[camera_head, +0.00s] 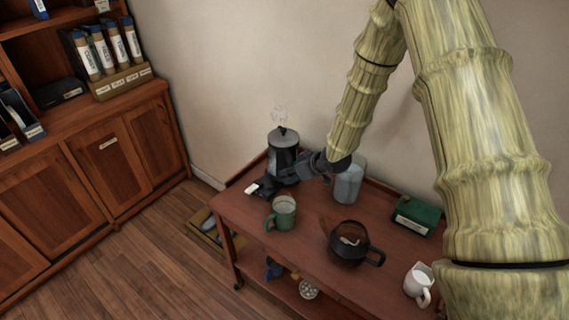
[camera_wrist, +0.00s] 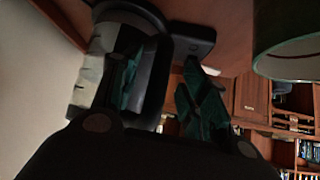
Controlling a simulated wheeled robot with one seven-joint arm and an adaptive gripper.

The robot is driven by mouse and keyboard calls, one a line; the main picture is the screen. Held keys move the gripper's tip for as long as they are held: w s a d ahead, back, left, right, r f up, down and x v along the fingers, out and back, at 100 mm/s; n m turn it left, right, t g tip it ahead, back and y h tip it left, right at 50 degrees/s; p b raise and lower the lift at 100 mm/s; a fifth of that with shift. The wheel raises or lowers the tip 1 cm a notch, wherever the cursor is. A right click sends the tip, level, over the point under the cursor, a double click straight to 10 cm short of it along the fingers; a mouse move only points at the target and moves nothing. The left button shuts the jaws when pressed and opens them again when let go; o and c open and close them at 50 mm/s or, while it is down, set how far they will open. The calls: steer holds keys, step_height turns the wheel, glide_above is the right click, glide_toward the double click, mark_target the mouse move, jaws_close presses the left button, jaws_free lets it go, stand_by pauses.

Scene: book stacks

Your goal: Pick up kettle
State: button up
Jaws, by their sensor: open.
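A kettle (camera_head: 284,153) with a dark and metallic body and a black lid stands upright at the back left of the red-brown trolley top (camera_head: 247,208), with steam above it. My gripper (camera_head: 287,177) is at its front right side and covers part of it. In the wrist view the kettle's pale metallic body (camera_wrist: 92,75) is at left, with its black handle (camera_wrist: 156,70) beside it. My gripper (camera_wrist: 165,95) is open. One finger shows through the handle's loop and the other is outside it, so the handle appears between them. Contact cannot be told.
A green mug (camera_head: 282,213) stands close in front; a grey canister (camera_head: 347,181) is just right of my gripper. A black pot (camera_head: 347,247), a green box (camera_head: 416,215) and a white jug (camera_head: 418,281) stand further right. The wall is close behind.

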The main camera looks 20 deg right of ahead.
steer(key=shift+x, duration=1.2)
jaws_close()
steer(key=shift+w+r, duration=0.1)
